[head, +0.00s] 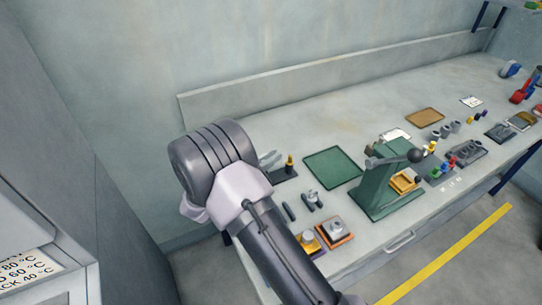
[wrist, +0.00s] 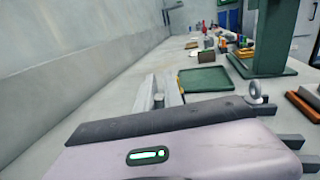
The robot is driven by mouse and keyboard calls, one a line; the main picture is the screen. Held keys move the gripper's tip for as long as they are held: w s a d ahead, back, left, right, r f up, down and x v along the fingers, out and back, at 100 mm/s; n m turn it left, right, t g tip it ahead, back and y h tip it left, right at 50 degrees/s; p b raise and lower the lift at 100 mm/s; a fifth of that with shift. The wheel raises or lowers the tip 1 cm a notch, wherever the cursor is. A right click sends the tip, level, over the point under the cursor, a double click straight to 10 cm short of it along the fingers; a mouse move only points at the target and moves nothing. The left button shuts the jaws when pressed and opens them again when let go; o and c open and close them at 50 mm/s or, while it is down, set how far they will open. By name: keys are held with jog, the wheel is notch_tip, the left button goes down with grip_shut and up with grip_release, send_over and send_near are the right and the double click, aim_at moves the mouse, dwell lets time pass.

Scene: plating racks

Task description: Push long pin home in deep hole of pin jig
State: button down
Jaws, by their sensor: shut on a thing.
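My gripper (wrist: 160,93) shows in the wrist view as two pale grey fingers beyond its housing. A small grey cylinder (wrist: 158,101) stands between them; I take it for the long pin, but most of it is hidden. In the head view the grey prongs (head: 269,159) show past my arm, low over the left part of the bench. Right beside them is a small black block (head: 286,173) with an upright brass-coloured piece (head: 289,160). It may be the pin jig; its holes and the pin's depth cannot be made out.
A green mat (head: 332,167) lies right of the block. A green press (head: 385,184) with a lever stands farther right. Dark loose pieces (head: 288,211) and an orange tray (head: 351,238) lie near the front edge. A low wall panel (head: 300,85) runs behind the bench.

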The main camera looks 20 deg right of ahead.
jog(key=shift+f, duration=0.55)
jog(key=shift+r, duration=0.1)
notch_tip(320, 180, up, 3)
jog(key=shift+f+p, duration=0.1)
jog(key=shift+p, duration=0.85)
jog(key=shift+p, duration=0.45)
dwell(0.5)
jog(key=shift+f+b, duration=0.95)
jog(key=shift+f, duration=0.45)
jog(key=c, duration=1.4)
grip_release()
